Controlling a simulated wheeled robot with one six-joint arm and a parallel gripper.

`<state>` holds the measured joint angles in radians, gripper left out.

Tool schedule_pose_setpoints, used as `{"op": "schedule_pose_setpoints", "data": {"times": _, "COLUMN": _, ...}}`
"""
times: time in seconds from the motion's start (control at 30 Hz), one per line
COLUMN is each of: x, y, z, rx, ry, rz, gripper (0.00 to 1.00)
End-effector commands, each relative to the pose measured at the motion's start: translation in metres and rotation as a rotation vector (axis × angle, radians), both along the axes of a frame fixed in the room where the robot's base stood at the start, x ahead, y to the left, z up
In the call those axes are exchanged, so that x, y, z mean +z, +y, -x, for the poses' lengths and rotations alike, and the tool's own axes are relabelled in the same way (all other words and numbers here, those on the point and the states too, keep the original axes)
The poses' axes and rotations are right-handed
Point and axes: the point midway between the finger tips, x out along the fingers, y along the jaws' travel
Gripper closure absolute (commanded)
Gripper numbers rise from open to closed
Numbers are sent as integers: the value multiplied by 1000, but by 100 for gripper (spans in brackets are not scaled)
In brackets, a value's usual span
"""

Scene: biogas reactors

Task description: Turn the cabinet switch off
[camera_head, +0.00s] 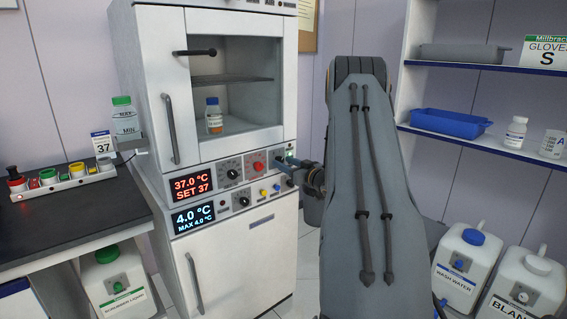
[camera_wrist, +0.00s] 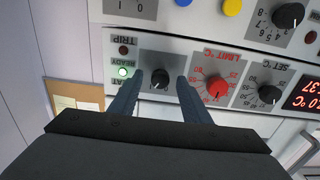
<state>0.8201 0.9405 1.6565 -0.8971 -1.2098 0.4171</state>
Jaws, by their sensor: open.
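The white cabinet (camera_head: 146,60) has a glazed upper door and a control strip below it with displays and knobs. In the wrist view, which is upside down, a black rotary knob (camera_wrist: 161,77) sits on the upper panel near a lit green READY lamp (camera_wrist: 123,72). My gripper (camera_wrist: 160,84) is open, with one finger on each side of this knob; I cannot tell whether they touch it. In the head view my gripper (camera_head: 290,168) is at the right end of the control strip and hides the knob there.
A red limit knob (camera_wrist: 216,87) and a black set knob (camera_wrist: 269,94) are beside the gripper. Yellow and blue buttons are on the lower panel. A black bench (camera_head: 75,205) stands left; shelves with a blue tray (camera_head: 450,123) and jugs (camera_head: 465,262) are right.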

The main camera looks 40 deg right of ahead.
Motion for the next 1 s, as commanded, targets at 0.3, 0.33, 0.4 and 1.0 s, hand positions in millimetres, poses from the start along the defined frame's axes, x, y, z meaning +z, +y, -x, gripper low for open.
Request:
{"op": "schedule_pose_setpoints", "data": {"times": 0.3, "x": 0, "y": 1, "z": -12, "rx": 0, "ry": 0, "rz": 0, "gripper": 57}}
{"op": "schedule_pose_setpoints", "data": {"times": 0.33, "x": 0, "y": 1, "z": -12, "rx": 0, "ry": 0, "rz": 0, "gripper": 57}}
{"op": "schedule_pose_setpoints", "data": {"times": 0.4, "x": 0, "y": 1, "z": -12, "rx": 0, "ry": 0, "rz": 0, "gripper": 57}}
{"op": "schedule_pose_setpoints", "data": {"times": 1.0, "x": 0, "y": 0, "z": -12, "rx": 0, "ry": 0, "rz": 46, "gripper": 98}}
